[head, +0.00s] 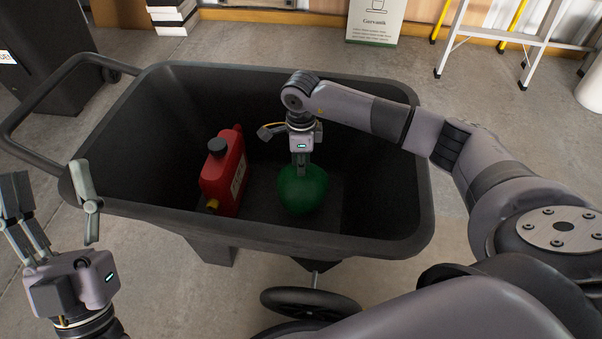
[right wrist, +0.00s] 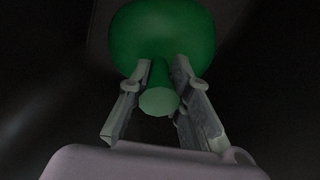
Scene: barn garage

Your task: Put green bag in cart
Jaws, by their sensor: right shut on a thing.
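The green bag (head: 303,190) is inside the black cart (head: 330,240), low in its basin and right of the red can. My right gripper (head: 301,170) reaches down into the cart from above. It is shut on the neck of the bag. In the right wrist view the green bag (right wrist: 160,40) hangs beyond the fingers, with its neck between them (right wrist: 158,95). I cannot tell whether the bag touches the cart floor. My left gripper (head: 50,205) is open and empty, outside the cart at the left near its rim.
A red fuel can (head: 224,172) with a black cap stands in the cart, left of the bag. The cart's handle (head: 40,90) extends to the left. A ladder (head: 495,40) and a sign (head: 376,20) stand at the back.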

